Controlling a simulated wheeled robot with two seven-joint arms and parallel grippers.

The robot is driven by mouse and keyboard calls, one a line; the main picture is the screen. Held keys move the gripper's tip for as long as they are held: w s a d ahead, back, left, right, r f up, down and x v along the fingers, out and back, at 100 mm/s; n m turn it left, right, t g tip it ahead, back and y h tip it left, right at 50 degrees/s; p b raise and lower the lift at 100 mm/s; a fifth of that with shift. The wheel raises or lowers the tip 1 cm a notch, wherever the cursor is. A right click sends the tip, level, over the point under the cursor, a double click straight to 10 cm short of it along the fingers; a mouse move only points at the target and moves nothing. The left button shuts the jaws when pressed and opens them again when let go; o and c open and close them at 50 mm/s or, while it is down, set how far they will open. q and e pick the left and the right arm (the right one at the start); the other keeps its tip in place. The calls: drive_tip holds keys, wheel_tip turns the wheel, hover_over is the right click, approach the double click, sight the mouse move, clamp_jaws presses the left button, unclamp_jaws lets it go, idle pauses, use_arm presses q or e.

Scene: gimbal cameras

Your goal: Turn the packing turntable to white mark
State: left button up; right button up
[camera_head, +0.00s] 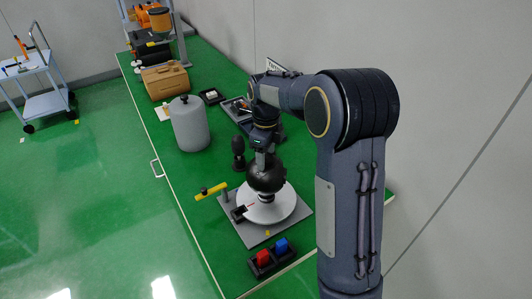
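The packing turntable shows as a white disc (283,209) on a grey square base plate (254,237) at the front of the green table. A dark round object (266,178) stands over the middle of the disc. My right gripper (264,160) points down at the top of this dark object. Its fingertips are small and dark there, so I cannot tell whether they grip it. A thin red line and a small black block (239,212) show at the disc's left side. I cannot make out a separate white mark. My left gripper is out of view.
A yellow bar (211,191) on a grey post stands at the plate's left corner. A black tray (269,260) with red and blue blocks lies in front. A dark pepper-mill-like object (238,153) and a grey canister (189,124) stand behind. My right arm covers the table's right side.

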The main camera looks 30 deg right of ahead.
wheel_tip(320, 180, up, 8)
drive_tip(key=shift+f, duration=0.1)
idle(0.5)
idle(0.4)
drive_tip(key=s+a+f+n+t+y, duration=0.1)
drive_tip(key=s+a+n+t, duration=0.1)
drive_tip(key=s+n, duration=0.6)
drive_tip(key=s+a+f+n+t+y, duration=0.1)
drive_tip(key=s+a+n+t, duration=0.1)
drive_tip(key=s+a+n, duration=0.3)
drive_tip(key=s+a+f+n+t+y, duration=0.1)
drive_tip(key=s+a+n, duration=0.2)
drive_tip(key=s+n, duration=1)
drive_tip(key=shift+s+a+f+n+t+y, duration=0.25)
drive_tip(key=shift+a+f+n+t+y, duration=0.15)
drive_tip(key=shift+n, duration=0.1)
drive_tip(key=shift+d, duration=0.1)
